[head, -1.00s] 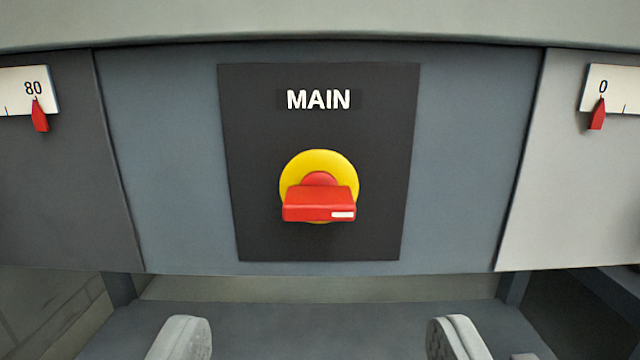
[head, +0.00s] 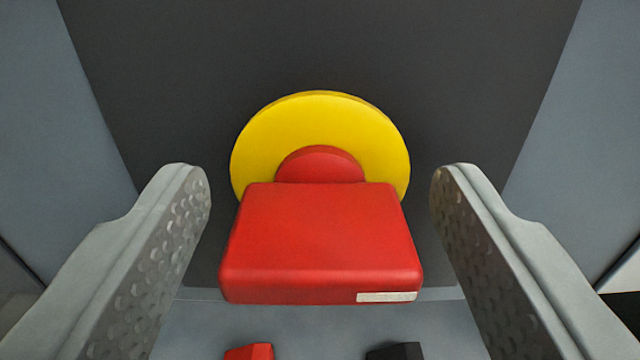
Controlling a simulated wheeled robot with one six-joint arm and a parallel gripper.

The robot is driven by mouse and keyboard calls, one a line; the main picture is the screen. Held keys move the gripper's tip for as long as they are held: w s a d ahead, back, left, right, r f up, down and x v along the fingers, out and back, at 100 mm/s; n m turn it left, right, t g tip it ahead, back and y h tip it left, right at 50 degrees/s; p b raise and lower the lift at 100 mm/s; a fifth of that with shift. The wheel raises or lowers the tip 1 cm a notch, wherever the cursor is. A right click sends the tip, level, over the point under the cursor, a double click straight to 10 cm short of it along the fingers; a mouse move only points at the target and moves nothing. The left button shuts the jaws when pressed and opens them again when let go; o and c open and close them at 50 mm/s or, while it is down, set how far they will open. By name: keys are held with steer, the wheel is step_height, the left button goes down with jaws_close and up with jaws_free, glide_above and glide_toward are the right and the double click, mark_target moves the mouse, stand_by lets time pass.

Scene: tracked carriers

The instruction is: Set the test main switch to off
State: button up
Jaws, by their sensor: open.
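The main switch is a red block handle (head: 320,240) on a yellow round disc (head: 320,110), mounted on a dark panel (head: 320,50). The handle lies horizontal, with a white mark (head: 386,297) at the right end of its front face. My gripper (head: 320,185) is open, with one finger to the left of the handle and one to the right. There is a visible gap on both sides, and neither finger appears to touch it. The MAIN label is out of view.
Blue-grey panel surfaces flank the dark plate at left (head: 50,150) and right (head: 575,150). Below the handle, a small red object (head: 250,352) and a small black object (head: 394,351) show at the bottom edge.

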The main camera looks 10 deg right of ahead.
steer(key=c, duration=1)
